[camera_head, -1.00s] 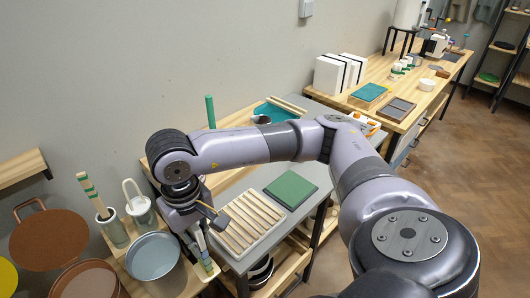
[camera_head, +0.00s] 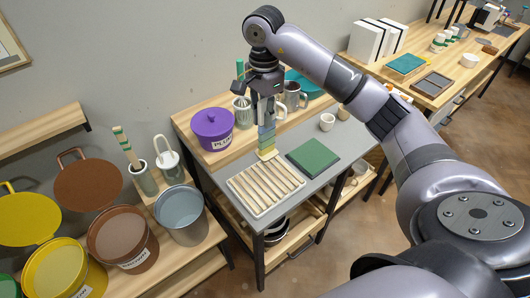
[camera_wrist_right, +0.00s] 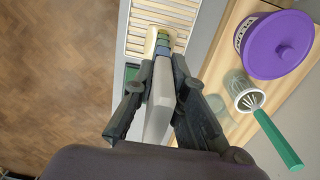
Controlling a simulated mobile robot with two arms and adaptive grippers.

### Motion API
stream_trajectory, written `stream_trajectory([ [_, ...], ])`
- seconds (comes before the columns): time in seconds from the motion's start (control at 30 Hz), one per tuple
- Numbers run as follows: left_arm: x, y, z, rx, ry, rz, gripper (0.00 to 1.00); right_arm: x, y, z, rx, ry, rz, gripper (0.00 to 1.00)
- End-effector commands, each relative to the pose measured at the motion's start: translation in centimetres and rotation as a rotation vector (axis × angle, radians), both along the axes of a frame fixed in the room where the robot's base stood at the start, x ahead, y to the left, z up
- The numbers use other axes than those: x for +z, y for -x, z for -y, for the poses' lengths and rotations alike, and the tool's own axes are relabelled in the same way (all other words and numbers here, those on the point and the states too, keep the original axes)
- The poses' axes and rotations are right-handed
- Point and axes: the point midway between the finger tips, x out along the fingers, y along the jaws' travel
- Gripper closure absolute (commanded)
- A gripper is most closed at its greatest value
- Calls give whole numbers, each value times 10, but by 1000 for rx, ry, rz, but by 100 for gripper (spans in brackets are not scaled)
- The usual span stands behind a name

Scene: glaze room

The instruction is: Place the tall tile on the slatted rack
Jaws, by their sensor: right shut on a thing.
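My right gripper (camera_head: 267,108) is shut on the tall tile (camera_head: 267,140), which hangs roughly upright with blue, green and yellow bands toward its lower end. In the right wrist view the tile's grey body (camera_wrist_right: 160,100) sits between the fingers of my right gripper (camera_wrist_right: 160,70). The slatted rack (camera_head: 262,191) lies flat on the grey tabletop, its slats bare. The tile's lower end is at the rack's back edge in the head view; I cannot tell whether it touches. The rack also shows at the top of the wrist view (camera_wrist_right: 137,33). My left gripper is not in view.
A green square board (camera_head: 314,157) lies right of the rack. A purple lidded tub (camera_head: 212,128) and a cup with a green-handled whisk (camera_head: 241,108) stand behind on a wooden shelf. A white cup (camera_head: 327,122) stands on the grey tabletop (camera_head: 290,133). Buckets (camera_head: 180,212) stand at left.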

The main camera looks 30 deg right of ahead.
Motion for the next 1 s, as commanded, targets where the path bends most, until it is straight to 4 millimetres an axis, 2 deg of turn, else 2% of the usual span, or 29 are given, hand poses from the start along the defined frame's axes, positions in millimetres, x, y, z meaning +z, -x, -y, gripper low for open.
stream_trajectory([
  [0.03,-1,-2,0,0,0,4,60,-15,1,-2,1,-5,-6,100],
  [0.1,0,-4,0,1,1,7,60,-31,1,-2,2,-6,-5,100],
  [0.33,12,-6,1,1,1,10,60,-75,1,0,0,-1,-3,100],
  [0.57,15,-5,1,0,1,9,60,-93,1,-1,2,-1,-1,100],
  [0.8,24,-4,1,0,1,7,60,-123,1,-1,1,-2,-1,100],
  [1.0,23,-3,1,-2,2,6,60,-127,0,0,2,0,2,100],
])
